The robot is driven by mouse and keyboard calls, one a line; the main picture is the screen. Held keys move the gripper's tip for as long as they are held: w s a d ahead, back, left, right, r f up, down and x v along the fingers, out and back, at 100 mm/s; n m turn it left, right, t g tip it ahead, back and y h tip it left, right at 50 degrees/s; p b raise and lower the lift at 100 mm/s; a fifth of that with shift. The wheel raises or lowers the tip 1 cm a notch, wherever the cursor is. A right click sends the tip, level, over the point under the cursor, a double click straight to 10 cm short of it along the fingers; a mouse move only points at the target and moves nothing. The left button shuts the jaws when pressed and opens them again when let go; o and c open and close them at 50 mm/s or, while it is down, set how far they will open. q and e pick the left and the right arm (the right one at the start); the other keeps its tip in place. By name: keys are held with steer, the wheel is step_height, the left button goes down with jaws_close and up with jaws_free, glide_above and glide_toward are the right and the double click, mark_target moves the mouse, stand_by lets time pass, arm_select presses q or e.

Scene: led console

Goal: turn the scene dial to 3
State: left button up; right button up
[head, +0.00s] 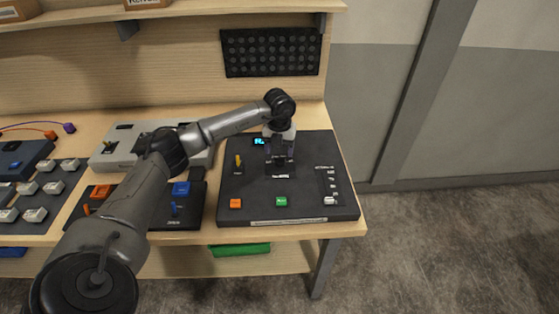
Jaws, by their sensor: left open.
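The black console (305,208) lies on the right end of the workbench. My left gripper (281,162) points down over its upper middle and is open. The fingers hide most of what is under them, so I cannot make out the scene dial or its setting, nor whether the fingers touch it. A small display (259,141) glows blue beside the gripper; its text is too small to read surely. My right gripper is not in view.
The console also has a yellow lever (239,161), an orange button (236,203), a green button (281,201) and a white slider (330,201). Other panels with a blue button (181,188) and white keys (34,215) lie left. A shelf (220,8) runs above.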

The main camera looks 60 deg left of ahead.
mark_target(279, 159)
arm_select(q)
steer(key=shift+f, duration=2.35)
steer(key=shift+c, duration=0.4)
steer(key=c, duration=0.8)
